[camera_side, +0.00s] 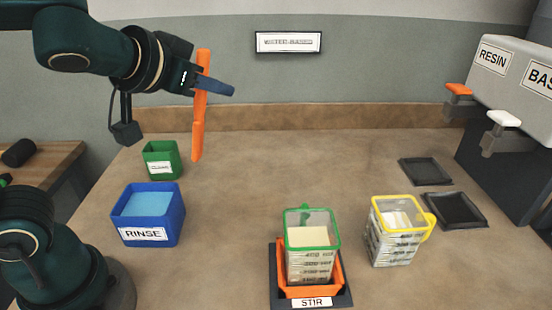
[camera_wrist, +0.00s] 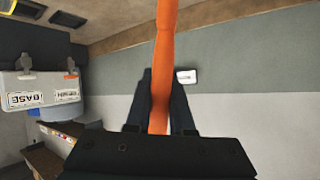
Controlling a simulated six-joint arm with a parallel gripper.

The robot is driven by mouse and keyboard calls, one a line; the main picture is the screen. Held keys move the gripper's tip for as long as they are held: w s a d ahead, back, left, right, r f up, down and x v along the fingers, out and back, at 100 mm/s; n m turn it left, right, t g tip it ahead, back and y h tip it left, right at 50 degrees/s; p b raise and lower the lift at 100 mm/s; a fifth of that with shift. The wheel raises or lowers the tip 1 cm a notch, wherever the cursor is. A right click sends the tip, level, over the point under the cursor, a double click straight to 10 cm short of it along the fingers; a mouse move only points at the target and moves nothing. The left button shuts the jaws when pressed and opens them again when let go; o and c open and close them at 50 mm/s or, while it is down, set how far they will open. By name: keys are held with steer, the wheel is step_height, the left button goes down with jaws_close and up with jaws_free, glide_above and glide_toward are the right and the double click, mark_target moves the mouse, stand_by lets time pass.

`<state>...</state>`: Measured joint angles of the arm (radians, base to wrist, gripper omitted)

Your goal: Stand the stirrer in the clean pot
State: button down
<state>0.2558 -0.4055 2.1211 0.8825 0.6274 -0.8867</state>
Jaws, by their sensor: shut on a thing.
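The stirrer (camera_side: 197,140) is a long orange stick. My gripper (camera_side: 218,87) is shut on it at its upper part and holds it nearly upright, high above the back left of the bench. In the wrist view the stirrer (camera_wrist: 167,30) runs up between the two dark fingers. A small green pot (camera_side: 162,160) stands at the back left, below and left of the stirrer's lower end and apart from it. Its white label is too small to read, so I cannot tell for sure that it is the clean pot.
A blue RINSE tub (camera_side: 150,236) stands in front of the green pot. A green-rimmed cup (camera_side: 312,262) sits in an orange holder on the STIR base (camera_side: 339,299). A yellow-rimmed jug (camera_side: 392,248) and a RESIN dispenser (camera_side: 505,75) are at right. The bench middle is clear.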

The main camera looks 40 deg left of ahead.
steer(key=shift+s+a+r, duration=0.1)
steer(key=shift+r, duration=0.2)
stand_by(0.4)
steer(key=a+r+n+g+y, duration=0.2)
steer(key=a+n+g+y, duration=0.65)
steer(key=a+n, duration=0.5)
steer(key=s+a+f+n+g, duration=0.3)
steer(key=a+f+n+g, duration=0.4)
steer(key=a, duration=0.4)
steer(key=shift+a+n+g, duration=0.35)
steer(key=shift+n+g, duration=0.1)
steer(key=shift+g, duration=0.3)
steer(key=shift+y, duration=0.25)
